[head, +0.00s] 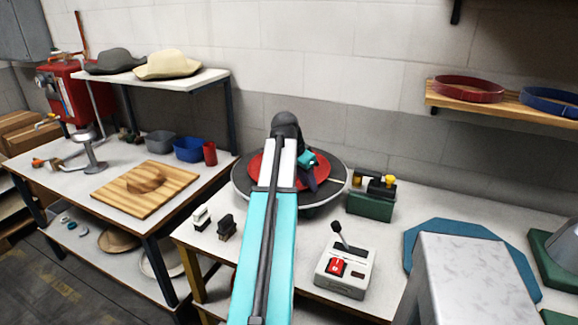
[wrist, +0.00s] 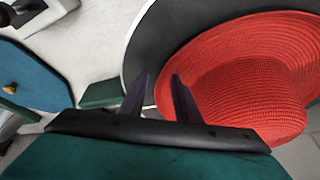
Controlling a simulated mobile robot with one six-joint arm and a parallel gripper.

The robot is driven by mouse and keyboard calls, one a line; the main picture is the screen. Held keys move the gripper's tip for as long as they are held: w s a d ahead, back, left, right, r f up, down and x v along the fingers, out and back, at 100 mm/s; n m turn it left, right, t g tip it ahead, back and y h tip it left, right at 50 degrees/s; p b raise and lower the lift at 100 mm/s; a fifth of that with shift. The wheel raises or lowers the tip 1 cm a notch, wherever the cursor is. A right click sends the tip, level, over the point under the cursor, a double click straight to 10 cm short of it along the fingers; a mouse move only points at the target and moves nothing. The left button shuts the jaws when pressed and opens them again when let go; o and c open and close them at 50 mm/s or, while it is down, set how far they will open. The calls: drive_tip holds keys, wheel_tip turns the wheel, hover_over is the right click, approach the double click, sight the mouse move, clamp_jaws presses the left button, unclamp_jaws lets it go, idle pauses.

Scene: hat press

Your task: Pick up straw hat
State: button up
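The straw hat (wrist: 255,85) is red and woven, with a wide brim. In the wrist view it fills the right side, resting on a round dark grey plate with a pale rim (wrist: 165,35). In the head view my arm hides much of the hat, and parts of its red brim (head: 326,181) show beside the arm. My gripper (wrist: 160,77) has two dark fingers spread apart at the brim's left edge. The right finger overlaps the brim in the picture, and I cannot tell whether they touch. The gripper (head: 311,184) also shows in the head view, over the plate.
A green block with a brass fitting (head: 371,200) stands right of the plate. A control box (head: 346,270) stands in front. Small stamps (head: 226,227) sit at left. Two felt hats (head: 168,64) lie on a left shelf. Hat bands (head: 468,88) lie on the right shelf.

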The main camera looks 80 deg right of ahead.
drive_tip(key=shift+c, duration=0.4)
clamp_jaws()
wheel_tip(320, 180, up, 8)
drive_tip(key=shift+d+r+b, duration=0.1)
drive_tip(key=shift+b, duration=0.6)
drive_tip(key=shift+r, duration=0.9)
